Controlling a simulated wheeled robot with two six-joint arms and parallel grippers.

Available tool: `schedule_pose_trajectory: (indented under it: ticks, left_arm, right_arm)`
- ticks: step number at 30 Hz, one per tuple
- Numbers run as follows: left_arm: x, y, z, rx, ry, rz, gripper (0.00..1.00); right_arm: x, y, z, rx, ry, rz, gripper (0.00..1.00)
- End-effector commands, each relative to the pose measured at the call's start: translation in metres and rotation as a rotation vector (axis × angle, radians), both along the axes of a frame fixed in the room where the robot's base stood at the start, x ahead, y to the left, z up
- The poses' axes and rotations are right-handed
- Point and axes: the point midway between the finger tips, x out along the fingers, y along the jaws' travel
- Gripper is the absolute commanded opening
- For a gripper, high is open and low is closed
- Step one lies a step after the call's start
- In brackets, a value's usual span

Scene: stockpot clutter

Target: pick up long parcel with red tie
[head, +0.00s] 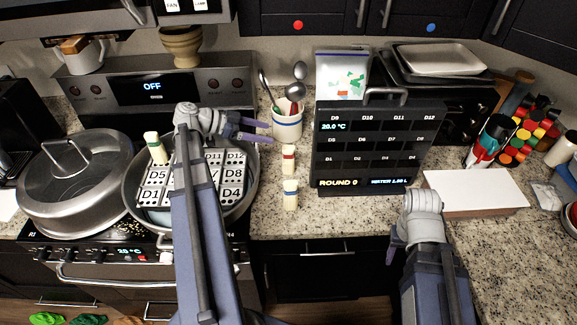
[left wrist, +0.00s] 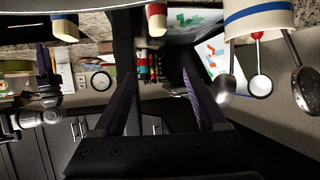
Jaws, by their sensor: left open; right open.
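The long parcel with the red tie (head: 289,158) is pale, with a red band, and stands on the granite counter between the stove and the dark rack. In the left wrist view it shows at the top edge (left wrist: 156,20). My left gripper (head: 269,131) is open and empty, pointing right, up and left of the parcel in the head view and apart from it. Its open fingers (left wrist: 160,90) show in the left wrist view. My right gripper (head: 393,250) is open, low in front of the counter; its fingertips are partly hidden.
A blue-tied parcel (head: 290,194) stands just in front. A utensil crock (head: 287,125) is behind, the dark rack (head: 425,145) at right. A white board (head: 470,190) lies further right.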

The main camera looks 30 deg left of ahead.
Motion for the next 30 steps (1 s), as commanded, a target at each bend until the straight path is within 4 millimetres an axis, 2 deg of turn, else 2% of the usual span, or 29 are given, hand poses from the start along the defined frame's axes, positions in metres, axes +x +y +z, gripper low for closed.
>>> schedule_pose_trajectory:
  ticks: [1, 9, 20, 30]
  left_arm:
    - [0.000, 0.000, -0.015, 0.000, 0.000, 0.000, 0.74]
    - [0.000, 0.000, -0.051, 0.000, 0.001, 0.000, 0.74]
    - [0.012, -0.013, -0.058, 0.000, 0.001, -0.002, 0.74]
    - [0.042, -0.045, -0.079, 0.000, 0.001, -0.002, 0.74]
  right_arm:
    - [0.000, 0.000, -0.015, 0.000, 0.000, 0.000, 0.50]
    - [0.000, 0.000, -0.051, 0.000, 0.000, -0.001, 0.50]
    - [0.000, 0.000, -0.058, 0.000, 0.000, -0.001, 0.50]
    - [0.000, 0.000, -0.079, 0.000, 0.000, -0.001, 0.50]
